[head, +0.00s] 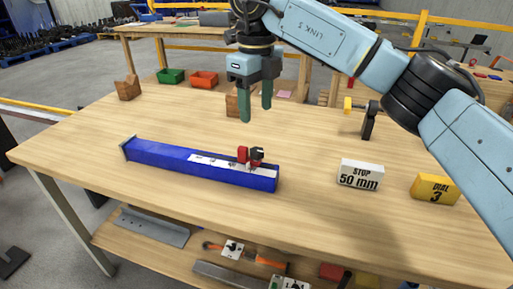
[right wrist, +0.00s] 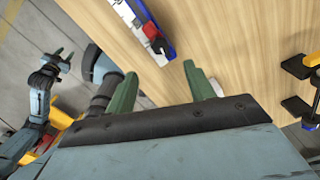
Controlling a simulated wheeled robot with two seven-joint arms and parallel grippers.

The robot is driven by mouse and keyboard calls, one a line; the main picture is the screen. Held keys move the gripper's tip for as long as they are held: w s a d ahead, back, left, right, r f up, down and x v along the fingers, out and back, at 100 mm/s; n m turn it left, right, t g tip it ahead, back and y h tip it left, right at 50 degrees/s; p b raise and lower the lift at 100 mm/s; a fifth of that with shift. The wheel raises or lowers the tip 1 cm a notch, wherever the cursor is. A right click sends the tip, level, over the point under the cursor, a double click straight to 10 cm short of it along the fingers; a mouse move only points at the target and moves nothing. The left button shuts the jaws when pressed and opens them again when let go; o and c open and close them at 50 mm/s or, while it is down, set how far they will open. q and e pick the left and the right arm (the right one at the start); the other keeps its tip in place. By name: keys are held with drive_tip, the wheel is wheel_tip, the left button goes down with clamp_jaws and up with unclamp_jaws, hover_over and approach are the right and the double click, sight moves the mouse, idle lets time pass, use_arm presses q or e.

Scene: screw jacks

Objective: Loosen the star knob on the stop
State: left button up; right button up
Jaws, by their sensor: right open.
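The stop is a small red block (head: 243,154) on the blue rail (head: 165,158), which lies on the wooden table. A dark knob (head: 257,154) sits at its right side; its star shape is too small to make out. In the right wrist view the red block (right wrist: 150,30) and dark knob (right wrist: 160,46) show near the top. My right gripper (head: 256,108) is open and empty, above and behind the stop, fingers pointing down, apart from it. My left gripper (right wrist: 63,55) shows only in the right wrist view, far left, with its fingers apart and nothing between them.
A white "STOP 50 mm" block (head: 360,174) and a yellow "DIAL 3" block (head: 435,188) stand right of the rail. A black stand with a yellow part (head: 368,120) is farther back. Green (head: 171,76) and red (head: 204,79) bins lie beyond. The table left of the rail is clear.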

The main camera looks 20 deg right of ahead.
sight(257, 150)
wheel_tip(257, 150, down, 9)
drive_tip(key=shift+f+b, duration=0.1)
drive_tip(key=shift+b, duration=1.15)
drive_tip(key=shift+f, duration=0.65)
use_arm(q)
wheel_tip(257, 150, up, 8)
drive_tip(key=d, duration=0.2)
drive_tip(key=shift+s+d+h, duration=0.25)
drive_tip(key=shift+s+h, duration=0.05)
drive_tip(key=shift+s, duration=0.15)
use_arm(e)
drive_tip(key=c, duration=0.9)
use_arm(q)
drive_tip(key=shift+w+t, duration=0.1)
drive_tip(key=shift+t, duration=0.2)
use_arm(e)
drive_tip(key=shift+r, duration=0.1)
drive_tip(key=shift+c, duration=0.3)
